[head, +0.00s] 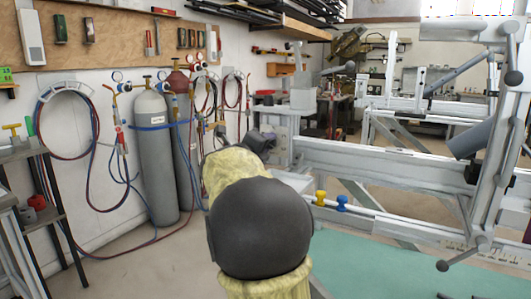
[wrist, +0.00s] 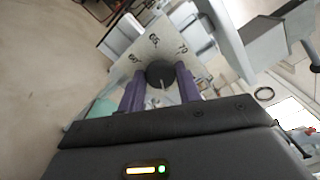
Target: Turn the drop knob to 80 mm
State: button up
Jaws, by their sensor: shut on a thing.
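In the wrist view, the drop knob (wrist: 160,71) is a round dark knob with a pale mark on it, on a light dial plate (wrist: 118,82). Dark numbers are printed around it on the plate; they are small and tilted, so I cannot read the setting surely. The two purple fingers of my gripper (wrist: 160,80) are on either side of the knob and shut on it. In the head view, my arm hides the fingers and the knob; only a dark end part of my arm shows, near the left end of the pale frame.
The pale metal frame jig (head: 390,165) fills the right side, with a yellow knob (head: 320,197) and a blue knob (head: 342,202) on its lower rail. Gas cylinders (head: 153,150) and hoses stand by the left wall. Some floor is clear at lower left.

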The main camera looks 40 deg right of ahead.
jog(key=shift+f, duration=0.1)
dwell(0.3)
jog(key=o, duration=1)
jog(key=p+v, duration=0.2)
jog(key=v, duration=1.5)
jog(key=shift+s+a, duration=0.1)
jog(key=shift+a, duration=0.05)
